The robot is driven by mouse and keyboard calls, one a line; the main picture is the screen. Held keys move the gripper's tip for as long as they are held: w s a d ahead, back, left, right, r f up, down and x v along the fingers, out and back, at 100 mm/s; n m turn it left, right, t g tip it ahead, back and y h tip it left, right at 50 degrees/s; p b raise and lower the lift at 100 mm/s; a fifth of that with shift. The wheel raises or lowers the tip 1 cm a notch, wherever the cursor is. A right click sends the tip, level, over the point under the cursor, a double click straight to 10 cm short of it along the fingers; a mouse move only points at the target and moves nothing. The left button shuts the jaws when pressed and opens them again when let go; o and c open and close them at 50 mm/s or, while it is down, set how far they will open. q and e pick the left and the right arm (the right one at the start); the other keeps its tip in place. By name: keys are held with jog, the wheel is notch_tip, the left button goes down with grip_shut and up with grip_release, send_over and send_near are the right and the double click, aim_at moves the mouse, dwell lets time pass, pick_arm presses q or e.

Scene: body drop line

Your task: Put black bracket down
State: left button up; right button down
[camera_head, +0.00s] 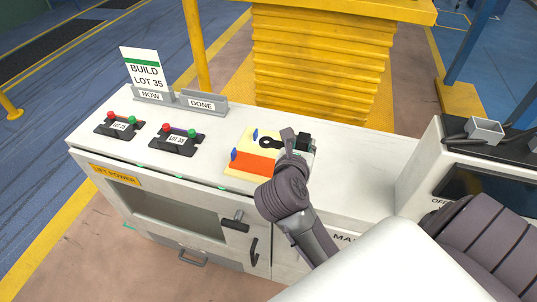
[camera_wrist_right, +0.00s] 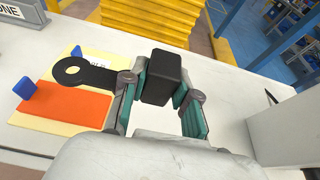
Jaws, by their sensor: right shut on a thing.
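The black bracket has a dark block (camera_wrist_right: 162,78) and what looks like a flat arm ending in a ring (camera_wrist_right: 75,72). My right gripper (camera_wrist_right: 158,88) is shut on the block, with a finger on each side. In the head view the ring (camera_head: 267,142) is over the cream and orange fixture plate (camera_head: 252,160), and my right gripper (camera_head: 296,142) is at the plate's right side. I cannot tell whether the bracket touches the surface below. The fixture, with its orange block (camera_wrist_right: 68,104), also shows in the wrist view. My left gripper is not in view.
Two button boxes (camera_head: 120,125) (camera_head: 177,139) stand on the white bench top (camera_head: 215,160) to the left. Behind them are a grey NOW/DONE rack (camera_head: 180,101) and a BUILD LOT 35 sign (camera_head: 143,68). A white cabinet (camera_head: 425,160) bounds the right. Bench between gripper and cabinet is clear.

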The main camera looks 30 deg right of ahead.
send_over(274, 158)
notch_tip(274, 158, down, 6)
jog(key=shift+r, duration=0.25)
jog(key=shift+w+f, duration=0.15)
jog(key=shift+f, duration=0.1)
jog(key=shift+f+p, duration=0.4)
jog(key=shift+f, duration=1.45)
jog(key=shift+f, duration=0.25)
jog(key=c, duration=0.9)
grip_release()
jog(key=shift+o, duration=0.2)
jog(key=shift+r, duration=0.1)
